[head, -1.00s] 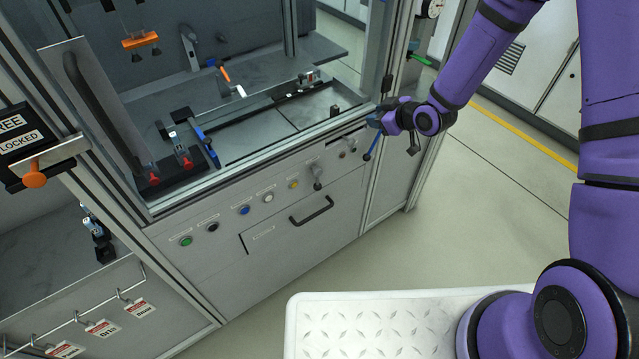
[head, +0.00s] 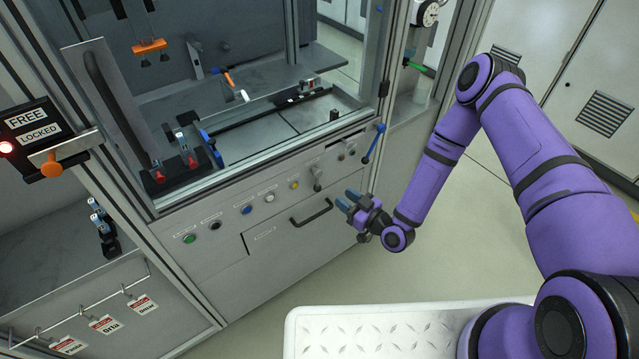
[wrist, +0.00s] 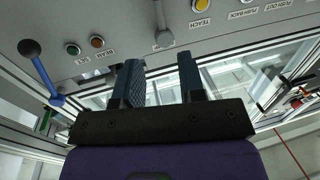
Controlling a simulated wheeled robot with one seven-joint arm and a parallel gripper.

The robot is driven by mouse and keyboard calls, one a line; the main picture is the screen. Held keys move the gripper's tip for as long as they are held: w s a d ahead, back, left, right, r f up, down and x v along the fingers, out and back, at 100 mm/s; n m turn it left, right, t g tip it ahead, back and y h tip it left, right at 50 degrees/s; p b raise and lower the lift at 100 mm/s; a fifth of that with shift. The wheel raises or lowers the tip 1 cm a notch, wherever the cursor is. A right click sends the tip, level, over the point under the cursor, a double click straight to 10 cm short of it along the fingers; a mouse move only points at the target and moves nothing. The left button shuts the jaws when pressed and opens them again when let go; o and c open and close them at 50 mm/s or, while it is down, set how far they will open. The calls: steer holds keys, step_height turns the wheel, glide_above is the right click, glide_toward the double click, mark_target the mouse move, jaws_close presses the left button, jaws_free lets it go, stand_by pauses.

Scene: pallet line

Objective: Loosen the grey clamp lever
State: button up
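The grey clamp lever (head: 318,181) is on the cabinet's front panel, right of the yellow button, with its handle hanging down. In the wrist view the grey lever (wrist: 164,38) appears beyond the fingertips, roughly in line with the gap between them. My gripper (head: 347,199) is in front of the panel, below and to the right of the lever, apart from it. Its two blue fingers also show in the wrist view (wrist: 161,70), spread with nothing between them.
A blue lever (head: 374,145) with a dark ball is at the panel's right end. Several push buttons run along the panel, including a yellow one (head: 294,185). A drawer handle (head: 311,213) sticks out below. A white treadplate surface (head: 390,330) lies in front; floor on the right is clear.

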mark_target(319, 187)
steer(key=x, duration=1)
steer(key=shift+w+a+f, duration=0.1)
steer(key=shift+w+a, duration=0.05)
steer(key=shift+a, duration=0.2)
jaws_close()
